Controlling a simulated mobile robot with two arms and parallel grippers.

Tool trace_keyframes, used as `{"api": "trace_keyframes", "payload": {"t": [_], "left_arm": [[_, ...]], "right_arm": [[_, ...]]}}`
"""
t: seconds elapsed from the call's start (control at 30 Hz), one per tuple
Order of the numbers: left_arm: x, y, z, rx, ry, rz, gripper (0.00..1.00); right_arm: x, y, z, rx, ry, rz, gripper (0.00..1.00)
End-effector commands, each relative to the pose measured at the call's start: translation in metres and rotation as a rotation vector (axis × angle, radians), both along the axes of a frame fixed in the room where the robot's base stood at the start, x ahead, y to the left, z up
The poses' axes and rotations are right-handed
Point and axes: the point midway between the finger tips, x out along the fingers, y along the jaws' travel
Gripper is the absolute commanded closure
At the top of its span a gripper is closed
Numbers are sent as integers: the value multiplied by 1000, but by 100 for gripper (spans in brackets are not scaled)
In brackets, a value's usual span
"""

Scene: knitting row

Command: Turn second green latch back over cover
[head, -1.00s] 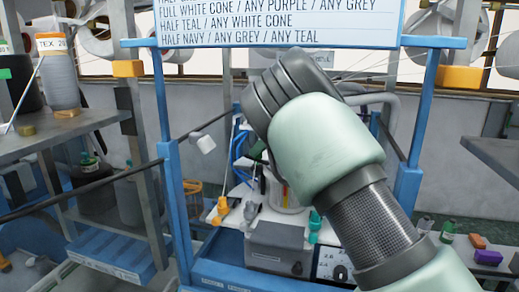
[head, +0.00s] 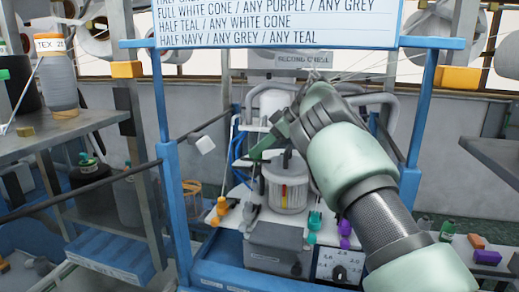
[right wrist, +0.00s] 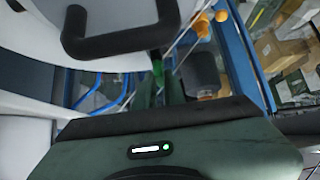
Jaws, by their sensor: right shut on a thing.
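My right gripper (head: 258,153) reaches in from the right, above and behind the left side of a ribbed, see-through grey cover (head: 287,196) with a dark knob on top. Its dark green fingers point down to the left. I cannot tell which way the latch is turned. My left gripper is not in view.
A grey box (head: 275,246) and a dial panel (head: 340,264) stand in front of the cover. Teal pieces (head: 314,221) and purple pieces (head: 345,229) lie to its right, an orange piece (head: 221,208) to its left. Blue posts (head: 173,205) flank the space.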

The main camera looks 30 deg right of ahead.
Motion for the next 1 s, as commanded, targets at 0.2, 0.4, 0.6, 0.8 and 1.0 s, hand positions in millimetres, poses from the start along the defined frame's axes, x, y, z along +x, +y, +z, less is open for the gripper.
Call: {"api": "trace_keyframes", "payload": {"t": [0.2, 0.4, 0.6, 0.8, 1.0], "left_arm": [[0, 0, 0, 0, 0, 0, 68], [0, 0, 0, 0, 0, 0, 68], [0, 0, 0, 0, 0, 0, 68], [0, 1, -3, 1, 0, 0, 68], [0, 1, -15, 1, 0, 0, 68]], "right_arm": [[0, 1, 0, -1, 1, 6, 100], [0, 1, -1, 0, 1, 5, 70], [0, 0, 0, 0, 1, 4, 68], [-2, -2, 3, 0, -2, 3, 68], [-19, -17, 24, -1, -4, 2, 68]]}}
